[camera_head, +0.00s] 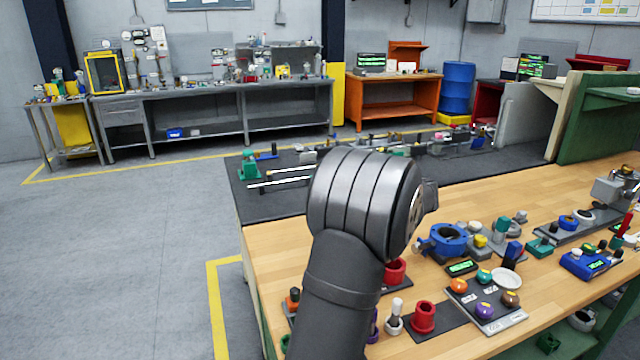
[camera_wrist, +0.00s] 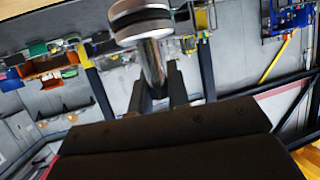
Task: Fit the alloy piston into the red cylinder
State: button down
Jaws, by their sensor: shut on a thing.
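My gripper (camera_wrist: 158,84) is shut on the alloy piston (camera_wrist: 152,62) in the wrist view. The piston is a shiny metal rod with a wide, ringed round head (camera_wrist: 140,20) at the top of that picture. In the head view my forearm and wrist hide the gripper and piston. A second red cylinder-like part (camera_head: 395,270) stands farther back, partly hidden by my arm. I cannot tell which one the task names.
A white part with a grey stem (camera_head: 395,317) stands beside the front red cylinder. A button panel (camera_head: 486,305), a blue ring valve (camera_head: 447,239) and a white dish (camera_head: 506,279) crowd the right. A dark mat with metal rails (camera_head: 285,180) lies behind my arm.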

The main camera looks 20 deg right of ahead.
jog(key=s+d+f, duration=0.6)
jog(key=s+f, duration=0.1)
jog(key=s, duration=0.1)
jog(key=shift+f, duration=0.4)
jog(key=shift+s, duration=0.1)
jog(key=shift+f, duration=2.5)
jog(key=shift+f, duration=1.95)
jog(key=c, duration=1.3)
grip_release()
